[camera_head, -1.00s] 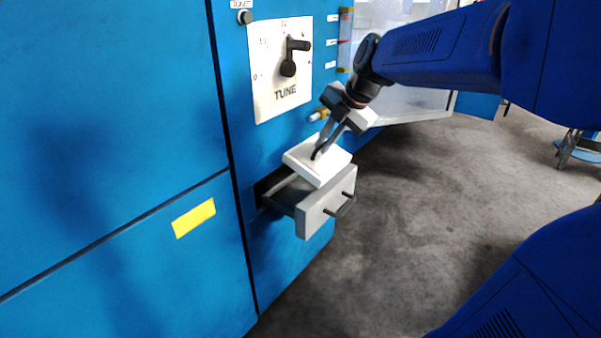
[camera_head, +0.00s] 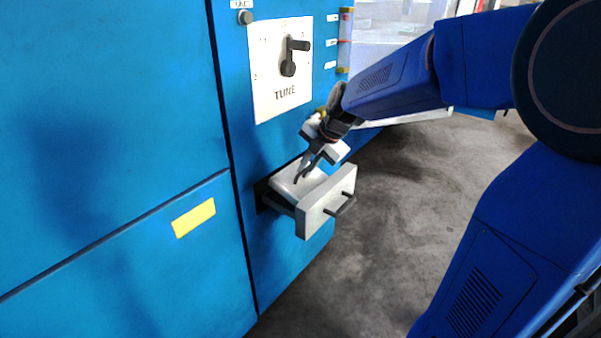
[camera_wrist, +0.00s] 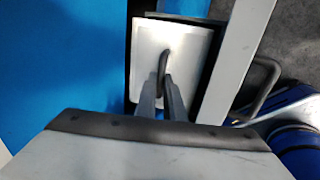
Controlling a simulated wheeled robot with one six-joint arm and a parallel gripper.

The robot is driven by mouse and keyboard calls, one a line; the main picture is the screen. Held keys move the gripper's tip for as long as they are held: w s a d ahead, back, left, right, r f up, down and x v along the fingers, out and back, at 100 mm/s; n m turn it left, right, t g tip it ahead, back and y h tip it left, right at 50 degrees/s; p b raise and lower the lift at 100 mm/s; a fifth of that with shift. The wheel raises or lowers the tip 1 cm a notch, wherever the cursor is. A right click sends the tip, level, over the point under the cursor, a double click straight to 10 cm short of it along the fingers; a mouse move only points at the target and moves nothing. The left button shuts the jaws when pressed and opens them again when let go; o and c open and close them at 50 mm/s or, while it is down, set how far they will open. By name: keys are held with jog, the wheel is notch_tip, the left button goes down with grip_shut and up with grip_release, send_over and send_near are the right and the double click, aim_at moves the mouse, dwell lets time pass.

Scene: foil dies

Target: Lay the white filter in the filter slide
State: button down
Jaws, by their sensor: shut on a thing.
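The white filter (camera_head: 287,182) is a flat white block down inside the open filter slide (camera_head: 314,217), a grey drawer pulled out of the blue cabinet. My gripper (camera_head: 301,177) is over the slide, shut on the filter's dark handle. In the wrist view the filter (camera_wrist: 194,46) lies between the cabinet side and the slide's front wall (camera_wrist: 236,60), with a dark gap along its right side. The gripper's fingers (camera_wrist: 164,92) meet at the handle. Whether the filter rests on the slide's floor is hidden.
The slide's dark front handle (camera_head: 346,206) sticks out to the right. A white TUNE dial plate (camera_head: 281,68) with a black lever is on the blue cabinet (camera_head: 120,120) above. Grey floor to the right is clear. A glass-sided enclosure (camera_head: 390,40) stands behind my arm.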

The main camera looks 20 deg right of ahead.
aim_at(301, 179)
jog(key=shift+w+a+r, duration=0.1)
jog(key=shift+w+a, duration=0.05)
jog(key=shift+w, duration=0.05)
jog(key=shift+w+a+r+g+h, duration=0.1)
jog(key=shift+w+a+g+h, duration=0.2)
jog(key=shift+g+h, duration=0.3)
jog(key=shift+w+a+r+g+h, duration=0.15)
jog(key=shift+w+g+h, duration=0.25)
jog(key=shift+g, duration=0.4)
jog(key=shift+f, duration=1.5)
jog(key=shift+f, duration=0.6)
jog(key=c, duration=1.9)
grip_release()
jog(key=shift+s, duration=0.1)
jog(key=shift+o, duration=0.2)
